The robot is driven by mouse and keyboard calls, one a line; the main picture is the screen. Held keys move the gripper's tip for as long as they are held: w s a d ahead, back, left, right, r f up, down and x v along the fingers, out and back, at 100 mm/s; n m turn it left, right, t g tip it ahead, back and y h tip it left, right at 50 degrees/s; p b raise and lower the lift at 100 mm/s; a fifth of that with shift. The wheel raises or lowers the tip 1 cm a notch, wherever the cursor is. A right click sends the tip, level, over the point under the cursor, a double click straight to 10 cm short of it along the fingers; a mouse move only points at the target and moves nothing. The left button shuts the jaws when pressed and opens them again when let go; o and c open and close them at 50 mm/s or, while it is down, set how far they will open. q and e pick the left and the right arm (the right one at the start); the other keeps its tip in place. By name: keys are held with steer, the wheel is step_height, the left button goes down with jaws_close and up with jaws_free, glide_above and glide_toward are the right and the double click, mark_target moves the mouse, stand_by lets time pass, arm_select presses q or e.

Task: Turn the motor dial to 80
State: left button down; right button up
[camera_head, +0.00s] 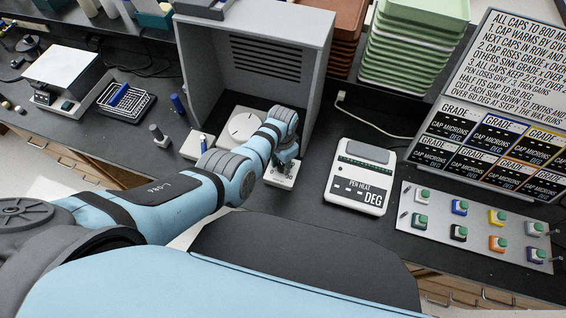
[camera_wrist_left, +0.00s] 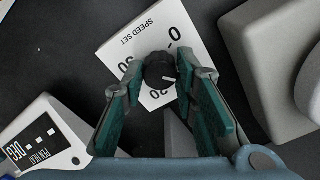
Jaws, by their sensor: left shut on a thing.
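The motor dial is a black knob (camera_wrist_left: 160,70) on a white plate marked "SPEED SET" (camera_wrist_left: 148,35) in the left wrist view. Its white pointer mark points to the right and slightly down in that view. Printed numbers ring it, partly hidden by my fingers, so I cannot read them all. My left gripper (camera_wrist_left: 162,72) has its green-padded fingers on both sides of the knob, shut on it. In the head view my left gripper (camera_head: 285,160) reaches down over the white dial box (camera_head: 280,180), hiding the knob. My right gripper is not in view.
A grey open-fronted housing (camera_head: 318,70) with a white disc (camera_head: 243,126) stands behind my left arm. A "PEN HEAT" box (camera_head: 358,182) sits to the right of the dial box. A panel (camera_head: 470,228) with several coloured caps lies farther right. Bare black counter lies between.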

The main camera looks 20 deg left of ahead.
mark_target(282, 166)
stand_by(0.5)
arm_select(q)
steer(key=c, duration=1.3)
jaws_free()
steer(key=shift+r, duration=0.1)
step_height(282, 166, up, 12)
steer(key=shift+f, duration=0.1)
